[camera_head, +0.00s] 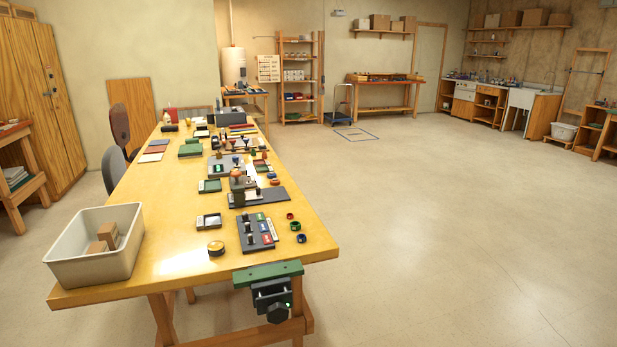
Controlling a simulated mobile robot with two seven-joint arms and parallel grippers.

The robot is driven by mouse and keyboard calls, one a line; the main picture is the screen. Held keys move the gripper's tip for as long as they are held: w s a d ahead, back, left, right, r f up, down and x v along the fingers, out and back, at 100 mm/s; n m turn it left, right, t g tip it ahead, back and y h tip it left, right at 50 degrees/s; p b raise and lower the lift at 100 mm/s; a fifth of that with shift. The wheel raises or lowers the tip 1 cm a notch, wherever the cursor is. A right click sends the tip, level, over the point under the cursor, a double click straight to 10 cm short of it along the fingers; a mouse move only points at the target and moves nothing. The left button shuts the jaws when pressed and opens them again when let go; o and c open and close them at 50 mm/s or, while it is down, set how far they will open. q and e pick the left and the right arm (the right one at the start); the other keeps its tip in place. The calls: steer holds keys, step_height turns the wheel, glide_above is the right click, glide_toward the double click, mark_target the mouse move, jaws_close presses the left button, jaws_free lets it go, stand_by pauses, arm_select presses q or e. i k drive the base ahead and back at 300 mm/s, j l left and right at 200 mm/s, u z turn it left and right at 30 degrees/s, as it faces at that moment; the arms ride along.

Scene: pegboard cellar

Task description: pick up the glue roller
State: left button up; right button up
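A long yellow wooden table (180,268) runs away from me on the left, with many small items on it. I cannot tell for certain which of them is the glue roller; at this distance they are too small. Near the front, a dark tray (258,240) holds several small upright pieces and coloured blocks. A round yellow-and-black item (216,248) lies to its left. Small red, green and blue rings (295,226) lie to its right. Neither of my grippers is in view.
A white bin (92,268) with cardboard boxes stands at the table's front left corner. A vise (271,296) sticks out from the front edge. Office chairs (113,170) stand along the left side. The floor (430,220) to the right is open.

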mark_target(202, 125)
steer(key=i+l+z, duration=0.25)
steer(key=i+z, duration=0.15)
steer(key=i+l+z, duration=0.1)
steer(key=i+z, duration=0.3)
steer(key=i, duration=0.2)
steer(key=i+z, duration=0.4)
steer(key=i, duration=0.15)
steer(key=i+j+u, duration=0.1)
steer(key=i+u, duration=0.3)
steer(key=i, duration=0.15)
steer(key=i+u, duration=0.45)
steer(key=i+l+u, duration=0.4)
steer(key=i, duration=0.25)
steer(key=i+j+u, duration=0.15)
steer(key=i+u, duration=0.15)
steer(key=i, duration=0.4)
steer(key=i+u, duration=0.3)
steer(key=i, duration=0.4)
steer(key=i+z, duration=0.2)
steer(key=i, duration=1.2)
steer(key=i+l+u, duration=0.2)
steer(key=i, duration=0.25)
steer(key=i+l+u, duration=0.15)
steer(key=i, duration=0.35)
steer(key=i+l+u, duration=0.2)
steer(key=i, duration=0.25)
